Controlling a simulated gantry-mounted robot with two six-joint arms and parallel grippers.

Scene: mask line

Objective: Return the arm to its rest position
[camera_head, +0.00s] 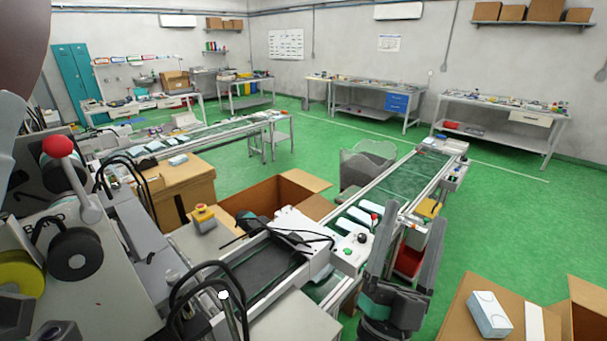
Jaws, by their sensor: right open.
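My right gripper (408,218) stands at the lower middle right of the head view, its two dark fingers pointing up and spread apart. Nothing shows between the fingers except the conveyor and a red bin behind them. Its wrist is at the bottom edge. The fingers overlap the near end of the conveyor (408,178) in the picture; I cannot tell the distance between them. My left gripper does not show.
A machine with a red-knobbed lever (60,147) fills the left. An open cardboard box (315,182) stands mid-floor. A white and blue carton (489,313) lies on a cardboard box at the lower right. Green floor (510,220) is clear to the right.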

